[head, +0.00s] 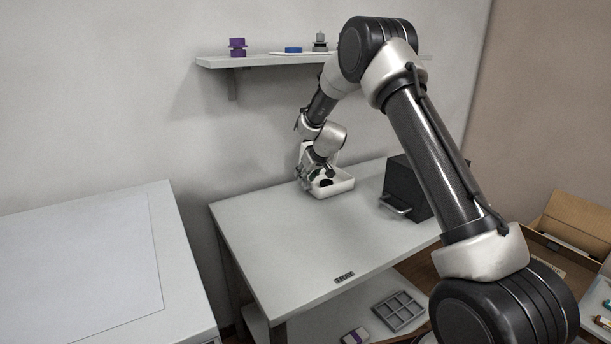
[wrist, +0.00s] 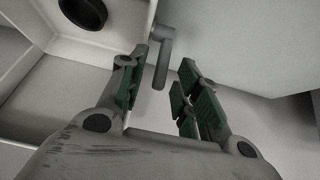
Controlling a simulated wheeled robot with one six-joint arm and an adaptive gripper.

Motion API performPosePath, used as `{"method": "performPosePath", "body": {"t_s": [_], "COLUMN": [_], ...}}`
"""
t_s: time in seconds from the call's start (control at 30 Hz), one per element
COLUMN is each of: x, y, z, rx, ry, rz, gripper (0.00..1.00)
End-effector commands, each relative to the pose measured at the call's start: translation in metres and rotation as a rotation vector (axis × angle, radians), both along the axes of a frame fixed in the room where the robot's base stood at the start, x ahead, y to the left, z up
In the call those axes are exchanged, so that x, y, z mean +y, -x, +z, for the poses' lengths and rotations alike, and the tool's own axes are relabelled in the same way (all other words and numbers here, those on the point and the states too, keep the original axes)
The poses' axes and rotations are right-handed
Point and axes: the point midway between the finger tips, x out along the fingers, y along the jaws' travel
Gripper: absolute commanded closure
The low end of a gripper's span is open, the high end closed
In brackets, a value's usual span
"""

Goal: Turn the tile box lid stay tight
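A white open box (head: 340,188), which looks like the tile box, stands at the back of the table near the wall. My gripper (head: 318,176) is at its left side and covers part of it, so the lid is hard to make out. In the wrist view, my gripper (wrist: 160,76) is open, with green pads on both fingers. A grey bent lever (wrist: 163,62), perhaps the lid stay, hangs between the fingertips, nearer the left finger. I see a gap on its right; contact on the left is unclear. A dark round piece (wrist: 84,10) lies in a box compartment.
A black case with a handle (head: 408,182) stands right of the box. A wall shelf (head: 262,61) above holds a purple item (head: 237,47) and a blue item (head: 293,50).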

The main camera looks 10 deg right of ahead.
Motion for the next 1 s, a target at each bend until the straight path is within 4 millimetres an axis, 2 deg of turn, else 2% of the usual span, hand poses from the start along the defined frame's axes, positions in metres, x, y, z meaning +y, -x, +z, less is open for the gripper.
{"method": "performPosePath", "body": {"t_s": [0.17, 0.6, 0.8, 1.0], "x": [-0.002, -0.019, -0.023, -0.023], "y": [0.006, 0.059, 0.070, 0.071], "z": [0.009, 0.079, 0.093, 0.094], "rx": [-0.001, -0.002, 0.000, 0.000], "ry": [0.000, 0.000, 0.000, -0.001], "rz": [-0.001, -0.001, 0.000, -0.001], "gripper": [0.67, 0.67, 0.67, 0.67]}}
